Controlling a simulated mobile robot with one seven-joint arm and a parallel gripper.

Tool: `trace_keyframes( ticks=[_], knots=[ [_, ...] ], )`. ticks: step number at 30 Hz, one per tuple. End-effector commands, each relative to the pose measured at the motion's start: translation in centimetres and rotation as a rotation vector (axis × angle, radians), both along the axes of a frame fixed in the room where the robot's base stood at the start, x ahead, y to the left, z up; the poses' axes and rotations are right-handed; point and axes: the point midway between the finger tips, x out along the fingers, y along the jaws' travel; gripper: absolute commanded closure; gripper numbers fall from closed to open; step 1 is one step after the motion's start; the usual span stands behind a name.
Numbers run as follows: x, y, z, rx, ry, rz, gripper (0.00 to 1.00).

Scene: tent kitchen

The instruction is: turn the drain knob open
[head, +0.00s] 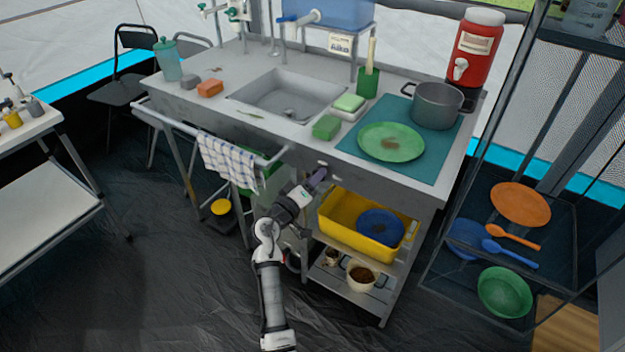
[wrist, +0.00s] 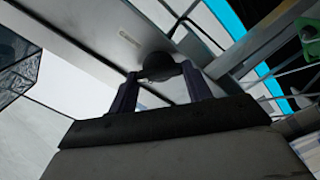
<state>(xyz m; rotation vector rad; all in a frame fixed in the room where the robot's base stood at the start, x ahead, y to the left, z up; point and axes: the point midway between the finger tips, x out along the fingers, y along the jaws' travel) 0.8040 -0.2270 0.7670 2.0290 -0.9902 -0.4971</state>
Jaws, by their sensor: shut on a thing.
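The drain knob (wrist: 160,66) is a dark, rounded knob on the front of the grey metal counter in the wrist view. My gripper (wrist: 160,77) has one dark purple finger on each side of it and is shut on it. In the head view my gripper (head: 319,174) reaches up to the counter's front panel (head: 362,187), right of the towel. The knob cannot be made out there, and its angle is unclear. The sink basin (head: 288,94) is set in the counter above and to the left.
A checked towel (head: 226,160) hangs on a rail left of my gripper. Below on the right, a yellow tub (head: 340,230) holds a blue bowl (head: 380,226). A green plate (head: 391,141) and grey pot (head: 437,103) stand on the counter. Open floor lies in front.

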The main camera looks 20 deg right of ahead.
Motion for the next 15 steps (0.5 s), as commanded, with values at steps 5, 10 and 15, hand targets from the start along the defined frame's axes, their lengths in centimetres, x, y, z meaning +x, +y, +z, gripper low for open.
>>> trace_keyframes(
  ticks=[5,10,15],
  knots=[
    [-0.02,0.02,-0.03,-0.102,0.134,-0.001,0.74],
    [0.0,0.04,-0.05,-0.195,0.255,0.0,0.74],
    [0.01,0.05,-0.13,-0.277,0.358,-0.001,0.74]
  ],
)
